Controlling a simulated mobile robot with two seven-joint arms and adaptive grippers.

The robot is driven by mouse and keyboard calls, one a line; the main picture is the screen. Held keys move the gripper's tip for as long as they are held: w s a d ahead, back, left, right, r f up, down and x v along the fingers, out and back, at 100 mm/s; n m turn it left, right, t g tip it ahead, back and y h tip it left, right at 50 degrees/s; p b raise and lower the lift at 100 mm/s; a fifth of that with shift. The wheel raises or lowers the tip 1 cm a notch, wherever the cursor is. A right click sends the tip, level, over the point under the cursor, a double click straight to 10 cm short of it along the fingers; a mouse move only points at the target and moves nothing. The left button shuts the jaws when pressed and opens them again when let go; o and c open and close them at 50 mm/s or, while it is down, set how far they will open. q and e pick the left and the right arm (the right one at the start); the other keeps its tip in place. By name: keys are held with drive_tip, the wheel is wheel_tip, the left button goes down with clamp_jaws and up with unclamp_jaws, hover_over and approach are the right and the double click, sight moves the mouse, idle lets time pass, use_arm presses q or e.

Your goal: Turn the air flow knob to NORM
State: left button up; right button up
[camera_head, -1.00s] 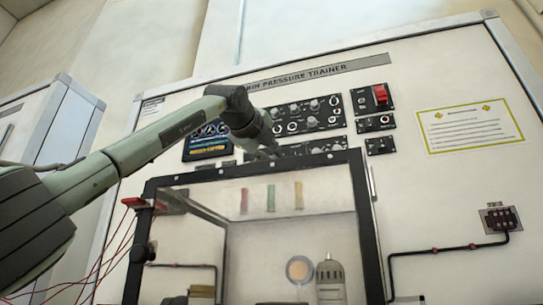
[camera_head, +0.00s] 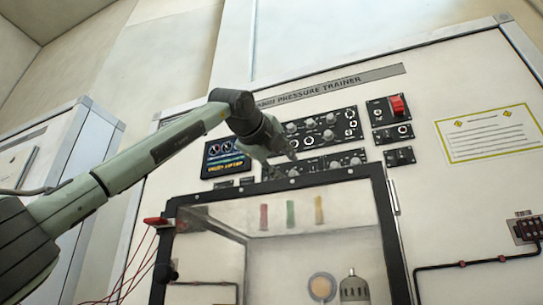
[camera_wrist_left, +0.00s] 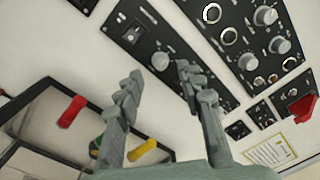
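My left gripper (camera_head: 288,158) reaches in front of the lower black control panel (camera_head: 327,164). In the left wrist view the left gripper (camera_wrist_left: 160,82) is open, its two fingers apart and pointing at that panel (camera_wrist_left: 196,62). A round grey knob (camera_wrist_left: 161,61) on the panel shows in the gap between the fingertips, just beyond them. I cannot tell whether either finger touches it. A rocker switch (camera_wrist_left: 132,34) is beside the knob. The lettering is too small to read, so I cannot confirm which knob is air flow or its setting. My right gripper is not in view.
The upper panel (camera_head: 320,130) holds several knobs. A red switch (camera_head: 397,105) is to its right. A black-framed clear box (camera_head: 384,225) stands below the panels, with red, green and yellow tags (camera_head: 319,210) inside. Red wires (camera_head: 135,270) hang at its left.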

use_arm(q)
drive_tip(key=v, duration=0.8)
drive_tip(key=shift+s, duration=0.1)
